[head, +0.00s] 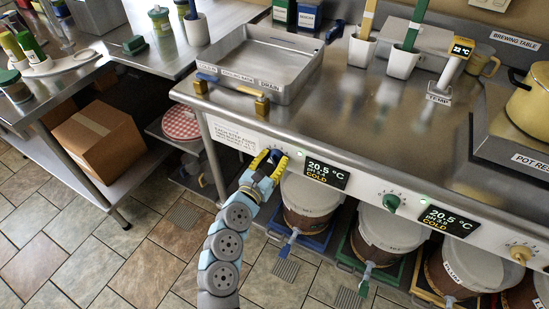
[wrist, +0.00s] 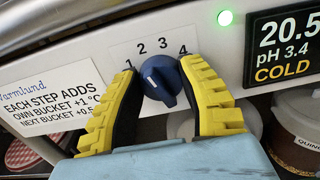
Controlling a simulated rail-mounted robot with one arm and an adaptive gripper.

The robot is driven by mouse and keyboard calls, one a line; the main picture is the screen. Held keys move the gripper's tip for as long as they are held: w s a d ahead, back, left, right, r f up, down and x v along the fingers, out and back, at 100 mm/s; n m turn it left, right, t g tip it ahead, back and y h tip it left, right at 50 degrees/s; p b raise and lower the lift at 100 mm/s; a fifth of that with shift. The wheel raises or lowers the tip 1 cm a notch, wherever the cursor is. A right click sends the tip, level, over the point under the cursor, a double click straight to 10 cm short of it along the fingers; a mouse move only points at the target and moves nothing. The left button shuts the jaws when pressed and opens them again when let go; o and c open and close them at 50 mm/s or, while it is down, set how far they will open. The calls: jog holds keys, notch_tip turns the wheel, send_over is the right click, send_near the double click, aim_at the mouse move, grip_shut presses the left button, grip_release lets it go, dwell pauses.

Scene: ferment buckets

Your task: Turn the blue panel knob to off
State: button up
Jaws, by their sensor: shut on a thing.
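The blue knob (wrist: 160,82) sits on the white front panel, below the printed numbers 1 to 4 in the wrist view. A white mark shows on its left part; I cannot tell exactly which number it points to. My gripper (wrist: 160,68) has its yellow-and-black fingers on both sides of the knob, shut on it. In the head view my gripper (head: 268,155) is at the panel's left end and mostly hides the knob. The display (head: 327,174) to its right reads 20.5 °C, pH 3.4 in the wrist view, and COLD. A green light (wrist: 225,18) is lit beside it.
A green knob (head: 391,203) and a yellow knob (head: 521,254) sit farther right on the panel. Lidded buckets (head: 310,195) stand below. A drain tray (head: 262,62) lies on the table above. The tiled floor (head: 130,255) at left is clear.

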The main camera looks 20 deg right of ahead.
jog(key=shift+n, duration=0.4)
jog(key=n+p, duration=0.3)
jog(key=shift+n, duration=0.4)
jog(key=n+p, duration=0.3)
jog(key=n, duration=0.1)
jog(key=shift+w+n, duration=0.1)
jog(key=shift+n, duration=0.2)
jog(key=n+p, duration=0.2)
jog(key=n, duration=0.1)
jog(key=shift+a+f+n+p, duration=0.1)
jog(key=shift+n+p, duration=0.3)
jog(key=shift+f+n+p, duration=0.15)
jog(key=shift+n+p, duration=0.3)
jog(key=shift+n, duration=0.25)
jog(key=o, duration=1.2)
jog(key=shift+w, duration=0.1)
